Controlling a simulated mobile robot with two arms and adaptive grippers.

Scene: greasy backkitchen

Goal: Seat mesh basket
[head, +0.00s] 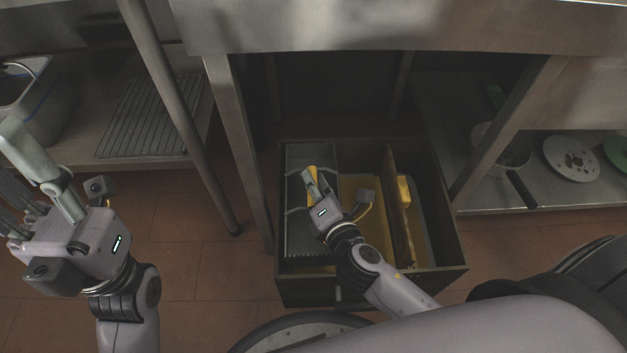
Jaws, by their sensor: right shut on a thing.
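The grey mesh basket (309,156) sits in the left part of an open dark metal box (455,248) on the floor. Its top back corner and its toothed-looking lower edge show; my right gripper and arm hide much of the middle. My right gripper (311,180) reaches into the box and is shut at the basket, by a yellow piece (312,171). I cannot tell exactly which part it holds, or whether the basket rests on the bottom. My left gripper (22,172) is at the far left, outside the box, with its fingers apart and empty.
An upright brown divider (393,205) stands in the box, with yellow matter (404,190) beside it. Steel table legs (240,150) flank the box. Shelves hold a wire rack (150,115), a pot (500,148) and a perforated disc (571,158). Tiled floor (215,270) left of the box is clear.

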